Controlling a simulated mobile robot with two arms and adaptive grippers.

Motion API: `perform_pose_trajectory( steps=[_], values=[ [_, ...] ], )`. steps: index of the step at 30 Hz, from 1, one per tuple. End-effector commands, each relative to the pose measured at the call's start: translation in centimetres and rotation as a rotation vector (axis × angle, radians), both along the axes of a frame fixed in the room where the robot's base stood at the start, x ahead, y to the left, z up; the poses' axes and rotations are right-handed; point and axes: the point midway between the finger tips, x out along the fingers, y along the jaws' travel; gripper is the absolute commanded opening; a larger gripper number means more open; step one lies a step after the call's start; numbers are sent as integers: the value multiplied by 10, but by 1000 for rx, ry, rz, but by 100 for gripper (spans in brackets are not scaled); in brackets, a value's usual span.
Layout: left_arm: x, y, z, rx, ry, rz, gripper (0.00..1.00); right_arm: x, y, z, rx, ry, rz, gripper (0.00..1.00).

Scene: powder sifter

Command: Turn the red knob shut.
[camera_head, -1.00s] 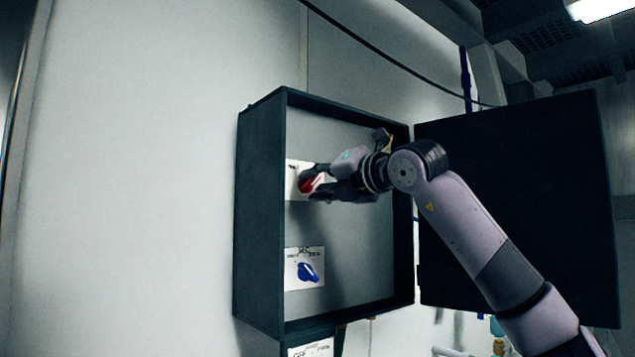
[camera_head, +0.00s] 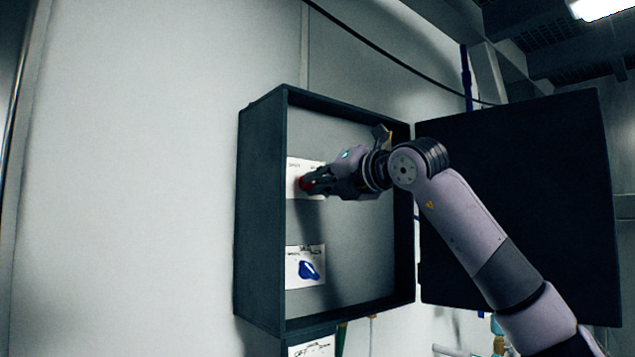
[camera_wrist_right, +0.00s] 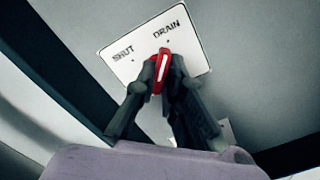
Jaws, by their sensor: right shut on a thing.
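The red knob (camera_head: 304,184) sits on a white plate (camera_head: 296,164) on the back panel inside the open dark cabinet. In the right wrist view the red knob (camera_wrist_right: 159,70) has a white pointer line, and the plate (camera_wrist_right: 118,38) reads SHUT at left and DRAIN at right. The line stands nearly upright in that view, tipped slightly right at its top. My right gripper (camera_head: 312,183) is shut on the knob, a finger on each side, also seen in the right wrist view (camera_wrist_right: 160,82). The fingers hide part of the knob. My left gripper is not in view.
A blue knob (camera_head: 309,270) on its own white plate is lower in the cabinet (camera_head: 262,210). The cabinet's dark door (camera_head: 520,200) hangs open at the right, behind my right arm. The wall at left is clear.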

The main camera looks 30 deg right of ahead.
Motion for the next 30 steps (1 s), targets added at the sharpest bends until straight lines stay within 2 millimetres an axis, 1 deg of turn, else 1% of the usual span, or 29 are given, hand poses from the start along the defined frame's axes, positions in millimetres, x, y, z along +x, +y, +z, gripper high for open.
perform_pose_trajectory(
  steps=[5,13,30],
  values=[
    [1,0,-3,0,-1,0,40,1,1,-2,-102,-4,1,0],
    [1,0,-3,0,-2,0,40,1,1,-2,-341,-22,2,0],
    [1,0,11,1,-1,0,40,1,2,0,-883,-64,2,0]
  ],
)
